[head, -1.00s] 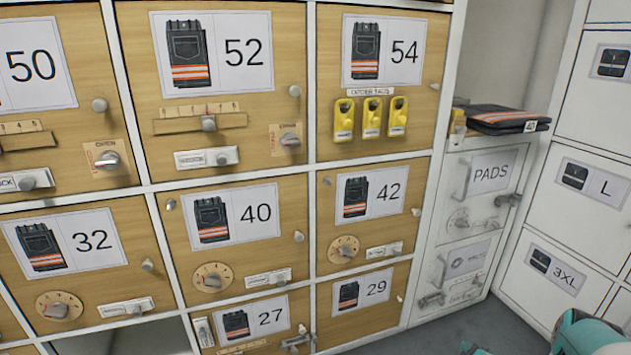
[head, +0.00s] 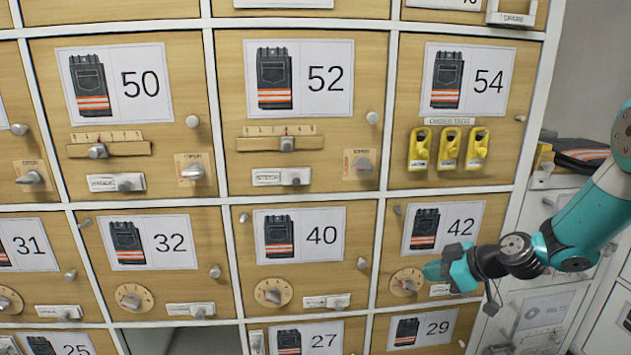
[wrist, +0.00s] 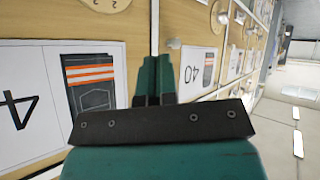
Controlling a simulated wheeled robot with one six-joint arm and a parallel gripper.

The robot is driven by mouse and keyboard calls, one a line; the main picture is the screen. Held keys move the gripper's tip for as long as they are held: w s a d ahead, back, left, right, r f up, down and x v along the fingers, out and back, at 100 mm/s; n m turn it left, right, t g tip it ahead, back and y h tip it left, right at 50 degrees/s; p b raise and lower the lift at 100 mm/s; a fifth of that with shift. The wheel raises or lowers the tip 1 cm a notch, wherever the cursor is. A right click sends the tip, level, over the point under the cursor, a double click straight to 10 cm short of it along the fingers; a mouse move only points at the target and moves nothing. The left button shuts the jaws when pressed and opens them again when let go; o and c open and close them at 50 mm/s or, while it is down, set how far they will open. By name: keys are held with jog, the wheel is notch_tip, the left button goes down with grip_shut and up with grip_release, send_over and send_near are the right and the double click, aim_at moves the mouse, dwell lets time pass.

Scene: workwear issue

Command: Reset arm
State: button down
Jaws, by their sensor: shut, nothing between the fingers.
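My arm (head: 590,225) reaches in from the right in the head view. My gripper (head: 436,270) is shut and empty, in front of the lower part of the door marked 42 (head: 476,212), close to that door's round dial (head: 406,282). In the wrist view my gripper (wrist: 154,75) shows teal fingers pressed together, with the 42 label (wrist: 62,95) upside down at left and the 40 label (wrist: 197,75) beyond. I cannot tell whether the fingertips touch the door.
Wooden locker doors with knobs, sliders and dials fill the wall. Yellow tags (head: 449,148) hang on door 54. Folded dark workwear (head: 582,155) lies on a ledge behind my arm. An open compartment (head: 186,340) is below door 32. Clear floor (wrist: 290,125) shows in the wrist view.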

jog(key=s+a+r+m+g+h, duration=0.1)
jog(key=s+a+r+g, duration=0.2)
jog(key=s+a+r, duration=0.4)
jog(key=s+a+r+m+g, duration=0.15)
jog(key=s+a+r, duration=0.35)
jog(key=s, duration=0.5)
jog(key=s+r+m+g+h, duration=0.1)
jog(key=s+r+h, duration=0.1)
jog(key=s, duration=0.7)
jog(key=s+r+m+g+h, duration=0.1)
jog(key=s+r+m+g, duration=0.1)
jog(key=s, duration=0.7)
notch_tip(320, 180, up, 34)
jog(key=p, duration=3.5)
jog(key=shift+w+r, duration=0.2)
jog(key=shift+w, duration=0.25)
jog(key=shift+d+n, duration=0.1)
jog(key=shift+n, duration=0.15)
